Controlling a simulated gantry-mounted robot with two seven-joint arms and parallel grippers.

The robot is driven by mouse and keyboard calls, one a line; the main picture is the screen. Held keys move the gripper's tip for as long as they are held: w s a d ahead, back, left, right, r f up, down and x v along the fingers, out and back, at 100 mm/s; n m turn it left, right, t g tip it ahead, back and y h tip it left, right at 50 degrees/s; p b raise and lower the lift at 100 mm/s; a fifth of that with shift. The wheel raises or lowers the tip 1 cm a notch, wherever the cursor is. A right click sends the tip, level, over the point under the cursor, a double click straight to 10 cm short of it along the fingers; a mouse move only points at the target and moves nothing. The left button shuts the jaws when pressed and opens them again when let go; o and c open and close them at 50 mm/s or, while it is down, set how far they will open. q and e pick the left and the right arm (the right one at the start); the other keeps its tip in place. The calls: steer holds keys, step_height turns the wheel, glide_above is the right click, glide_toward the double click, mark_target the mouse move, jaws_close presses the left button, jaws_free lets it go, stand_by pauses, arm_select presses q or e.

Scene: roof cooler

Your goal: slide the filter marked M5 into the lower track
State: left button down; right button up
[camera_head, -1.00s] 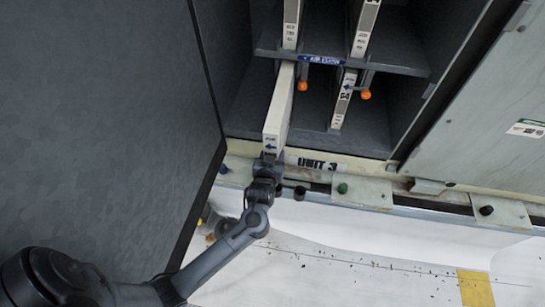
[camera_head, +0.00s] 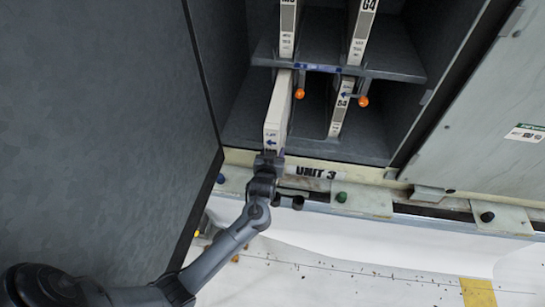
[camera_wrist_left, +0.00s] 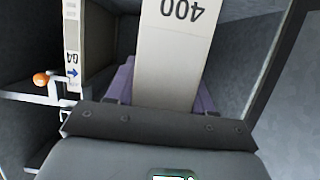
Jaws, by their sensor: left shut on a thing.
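A long white filter (camera_head: 279,108) with a blue arrow on its front end stands upright in the lower left bay of the cabinet. Its front end is near the bay's front edge. Its class mark cannot be read here; in the wrist view its face (camera_wrist_left: 178,45) shows "400" upside down. My left gripper (camera_head: 268,157) is shut on this front end, with purple pads (camera_wrist_left: 205,97) on either side in the wrist view. The lower track itself is mostly hidden by the filter. My right gripper is not in view.
A second filter (camera_head: 342,108), apparently marked G4, stands in the lower right bay. Orange knobs (camera_head: 299,93) (camera_head: 362,101) hang below the middle shelf (camera_head: 400,65). Two filters (camera_head: 288,28) (camera_head: 361,35) stand above. A dark panel (camera_head: 110,80) rises close left of my arm.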

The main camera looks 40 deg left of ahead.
arm_select(q)
steer(key=shift+w+a+b, duration=0.25)
steer(key=shift+w+a, duration=0.15)
steer(key=shift+w, duration=0.25)
steer(key=shift+w+a+b, duration=0.25)
steer(key=shift+w+a, duration=0.1)
steer(key=shift+w, duration=0.4)
steer(key=shift+w+a, duration=0.1)
steer(key=w+a+b, duration=0.3)
steer(key=w, duration=0.3)
steer(key=shift+a+b, duration=0.2)
steer(key=shift+b, duration=0.1)
steer(key=shift+f, duration=0.1)
stand_by(0.4)
